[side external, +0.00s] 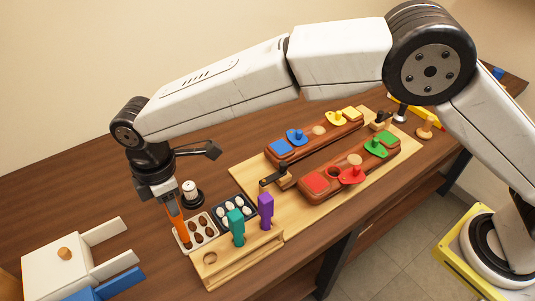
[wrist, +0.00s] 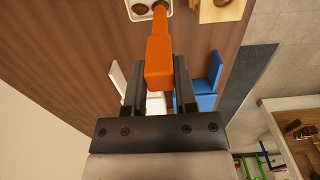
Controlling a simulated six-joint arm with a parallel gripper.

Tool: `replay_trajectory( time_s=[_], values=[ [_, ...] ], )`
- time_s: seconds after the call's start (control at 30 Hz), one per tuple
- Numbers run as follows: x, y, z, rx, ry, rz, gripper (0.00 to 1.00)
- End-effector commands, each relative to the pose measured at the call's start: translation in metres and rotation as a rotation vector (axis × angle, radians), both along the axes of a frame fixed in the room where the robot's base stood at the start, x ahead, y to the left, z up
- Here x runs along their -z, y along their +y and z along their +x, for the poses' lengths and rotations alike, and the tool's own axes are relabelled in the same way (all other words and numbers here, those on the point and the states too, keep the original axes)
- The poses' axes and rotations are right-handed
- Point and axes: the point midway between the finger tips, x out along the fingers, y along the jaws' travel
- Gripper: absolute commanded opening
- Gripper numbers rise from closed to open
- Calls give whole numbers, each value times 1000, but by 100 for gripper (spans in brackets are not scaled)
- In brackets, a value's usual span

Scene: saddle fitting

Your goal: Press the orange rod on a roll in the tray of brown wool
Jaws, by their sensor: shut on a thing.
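My gripper (side external: 171,205) is shut on the orange rod (side external: 182,232), which points down, slightly tilted. A white tray (side external: 214,238) holds several brown wool rolls (side external: 197,224). The rod's lower end is at the tray's left side; I cannot tell whether it touches a roll. In the wrist view the orange rod (wrist: 160,58) sits between my gripper's fingers (wrist: 158,75), its far end overlapping the white tray (wrist: 133,14) near a brown roll (wrist: 141,8). The roll under the tip is partly hidden.
A dark tray (side external: 251,216) of white rolls lies beside the white tray. A wooden stand (side external: 225,270) holds a teal rod (side external: 236,228) and a purple rod (side external: 265,210), with one empty hole. A white spool (side external: 189,188) stands behind.

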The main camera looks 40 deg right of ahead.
Motion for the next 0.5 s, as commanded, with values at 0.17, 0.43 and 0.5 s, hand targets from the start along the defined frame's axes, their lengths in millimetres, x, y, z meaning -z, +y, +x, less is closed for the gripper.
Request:
replay_trajectory(
  time_s=[0.17,0.43,0.5],
  values=[
    [0,0,0,0,-1,1,0],
    [2,0,0,0,0,0,0],
    [3,0,0,0,0,0,0]
  ],
)
